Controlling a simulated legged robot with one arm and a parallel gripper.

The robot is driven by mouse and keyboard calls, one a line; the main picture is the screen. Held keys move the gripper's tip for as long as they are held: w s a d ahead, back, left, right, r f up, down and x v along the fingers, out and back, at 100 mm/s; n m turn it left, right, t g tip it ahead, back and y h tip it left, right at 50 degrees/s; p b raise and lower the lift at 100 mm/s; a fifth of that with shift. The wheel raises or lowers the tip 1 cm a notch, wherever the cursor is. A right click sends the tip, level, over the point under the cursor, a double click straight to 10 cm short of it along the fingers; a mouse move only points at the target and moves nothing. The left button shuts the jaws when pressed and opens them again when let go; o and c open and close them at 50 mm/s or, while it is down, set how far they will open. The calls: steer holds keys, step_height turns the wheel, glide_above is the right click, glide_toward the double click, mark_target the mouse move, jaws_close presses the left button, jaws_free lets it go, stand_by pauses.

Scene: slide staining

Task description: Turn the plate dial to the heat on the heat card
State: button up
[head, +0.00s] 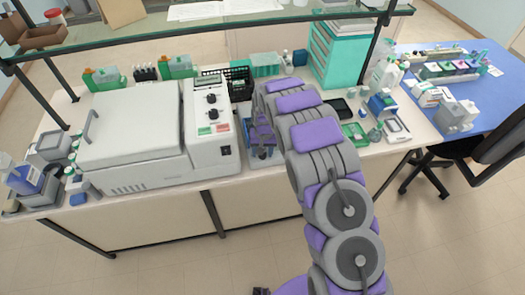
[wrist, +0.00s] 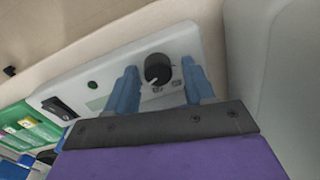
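The plate dial (wrist: 158,69) is a round black knob on a white sloped panel (wrist: 105,78) in the wrist view. My gripper (wrist: 160,63) is open, with one blue finger on each side of the dial. A narrow gap shows between the dial and each finger, so it does not look gripped. Small marks beside the dial are too blurred to read. In the head view my arm hides the dial and most of my gripper (head: 262,138). I cannot make out a heat card in either view.
The panel also carries a black rocker switch (wrist: 58,108) and a small black button (wrist: 93,85). In the head view a large grey-white machine (head: 133,135) stands left of my gripper. A teal drawer unit (head: 338,55) and small bench items stand to the right.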

mark_target(265, 153)
steer(key=shift+o, duration=0.3)
steer(key=shift+r, duration=0.1)
step_height(265, 153, up, 17)
steer(key=shift+d+p, duration=0.35)
steer(key=shift+d, duration=0.05)
stand_by(0.4)
steer(key=s+d+r+b, duration=0.1)
steer(key=s+d+r, duration=0.25)
steer(key=s, duration=0.35)
steer(key=s+d+r+m+b, duration=0.1)
steer(key=s+d+r, duration=0.1)
steer(key=s+d, duration=0.3)
steer(key=s+d+r+b, duration=0.2)
steer(key=s+d+r, duration=0.1)
steer(key=s, duration=0.5)
steer(key=s+d+f+g+b, duration=0.1)
steer(key=s+d, duration=0.1)
steer(key=s, duration=1)
steer(key=s+d+f+b, duration=0.1)
steer(key=s+d+f, duration=0.1)
steer(key=s, duration=1)
steer(key=shift+s+d+g+h+b, duration=0.3)
steer(key=shift+s+d+g+b, duration=0.05)
steer(key=shift+s+g, duration=0.05)
